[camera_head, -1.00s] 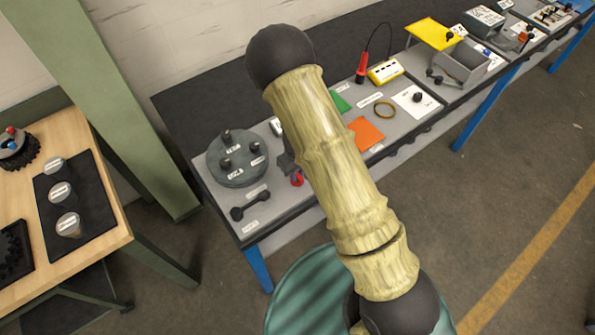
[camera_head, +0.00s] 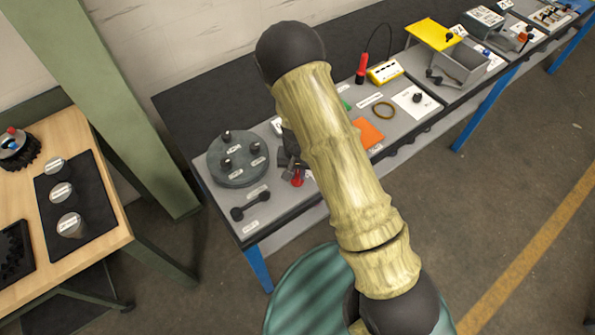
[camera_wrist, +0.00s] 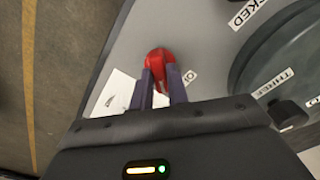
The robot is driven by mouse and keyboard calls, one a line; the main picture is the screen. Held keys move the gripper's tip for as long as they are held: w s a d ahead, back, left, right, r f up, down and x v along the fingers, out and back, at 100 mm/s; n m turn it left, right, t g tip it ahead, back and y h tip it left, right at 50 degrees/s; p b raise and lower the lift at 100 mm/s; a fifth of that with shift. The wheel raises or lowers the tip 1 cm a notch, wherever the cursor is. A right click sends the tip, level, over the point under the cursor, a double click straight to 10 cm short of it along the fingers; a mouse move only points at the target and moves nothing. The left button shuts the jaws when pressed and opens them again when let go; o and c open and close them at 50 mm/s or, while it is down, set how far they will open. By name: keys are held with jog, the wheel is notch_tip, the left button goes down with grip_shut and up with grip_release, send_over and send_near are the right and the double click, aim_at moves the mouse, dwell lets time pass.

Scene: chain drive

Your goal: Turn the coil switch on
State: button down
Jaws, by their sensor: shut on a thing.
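A red knob (camera_wrist: 160,62), apparently the coil switch, is at the tips of my gripper (camera_wrist: 160,82) in the wrist view. The two dark fingers are closed on its near side. A white label beside it is partly hidden by the fingers; only an "O" reads. In the head view the red knob (camera_head: 297,178) shows at the front edge of the grey bench, left of my arm. My gripper (camera_head: 290,158) is only partly seen there, behind the arm.
A round grey plate with black knobs (camera_head: 238,158) stands just left of the switch. A black dumbbell-shaped part (camera_head: 250,205) lies in front of it. An orange square (camera_head: 367,133) lies right of my arm. A wooden table (camera_head: 95,185) is at the left.

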aim_at(298, 174)
jog(key=m, duration=0.4)
jog(key=shift+r+m+p, duration=0.1)
jog(key=shift+m+p, duration=0.25)
jog(key=shift+m, duration=0.05)
jog(key=m+p, duration=0.1)
jog(key=m, duration=0.4)
jog(key=shift+w, duration=0.1)
jog(key=c, duration=1.4)
grip_release()
jog(key=shift+o, duration=0.2)
notch_tip(298, 174, up, 17)
jog(key=b, duration=0.1)
jog(key=shift+r+b, duration=0.15)
jog(key=shift+b, duration=0.2)
jog(key=shift+d, duration=0.15)
